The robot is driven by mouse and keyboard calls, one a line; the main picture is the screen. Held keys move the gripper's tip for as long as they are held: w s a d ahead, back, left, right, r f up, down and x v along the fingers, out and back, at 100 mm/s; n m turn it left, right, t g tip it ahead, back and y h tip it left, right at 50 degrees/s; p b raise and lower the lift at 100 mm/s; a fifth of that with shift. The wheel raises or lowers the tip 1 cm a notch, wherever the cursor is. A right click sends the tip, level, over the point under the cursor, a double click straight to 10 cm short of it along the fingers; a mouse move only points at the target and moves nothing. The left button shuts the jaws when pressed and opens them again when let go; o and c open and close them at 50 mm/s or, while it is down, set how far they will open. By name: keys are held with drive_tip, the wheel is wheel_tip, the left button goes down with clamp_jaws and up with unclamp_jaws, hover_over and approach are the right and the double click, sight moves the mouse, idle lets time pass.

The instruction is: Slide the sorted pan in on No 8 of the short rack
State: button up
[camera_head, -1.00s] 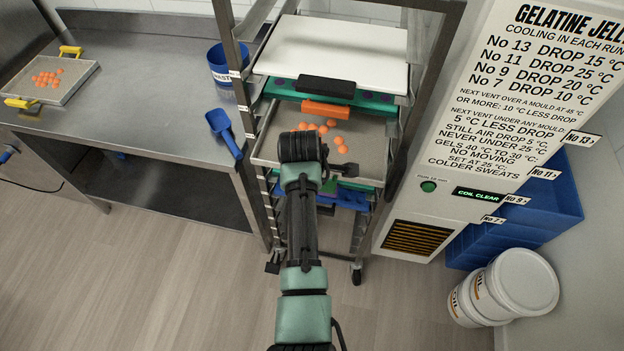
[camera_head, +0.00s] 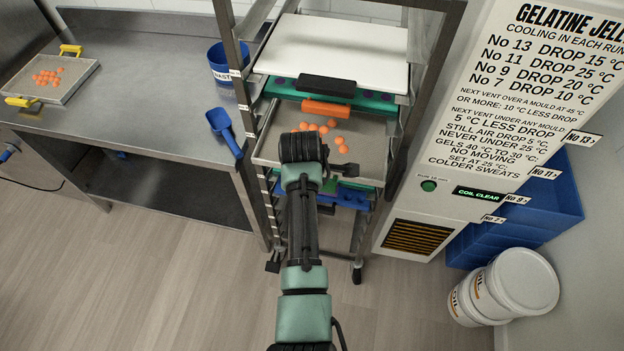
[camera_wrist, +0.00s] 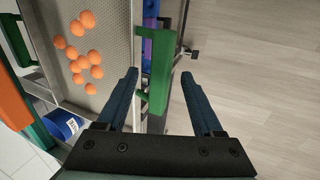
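A shallow grey pan (camera_head: 366,151) holding several orange gummies lies in the short rack (camera_head: 243,105), below a mould with an orange handle. In the wrist view the pan (camera_wrist: 111,42) is at upper left. A green handle (camera_wrist: 160,65) stands along its front edge; I cannot tell for certain that it belongs to this pan. My gripper (camera_wrist: 163,98) is open, its two fingers spread either side of the line of the green handle, with no clear hold on it. In the head view my wrist hides part of the pan's front. No label No 8 is readable.
A white board (camera_head: 335,47) fills the rack's upper level. A blue tray (camera_head: 352,197) sits below the pan. The bench at left carries another pan with yellow handles (camera_head: 70,51), a blue scoop (camera_head: 223,130) and a blue tub (camera_head: 220,65).

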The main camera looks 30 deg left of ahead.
drive_tip(key=shift+s+f, duration=0.1)
drive_tip(key=shift+f, duration=0.05)
drive_tip(key=b+v, duration=0.2)
drive_tip(key=v, duration=1.1)
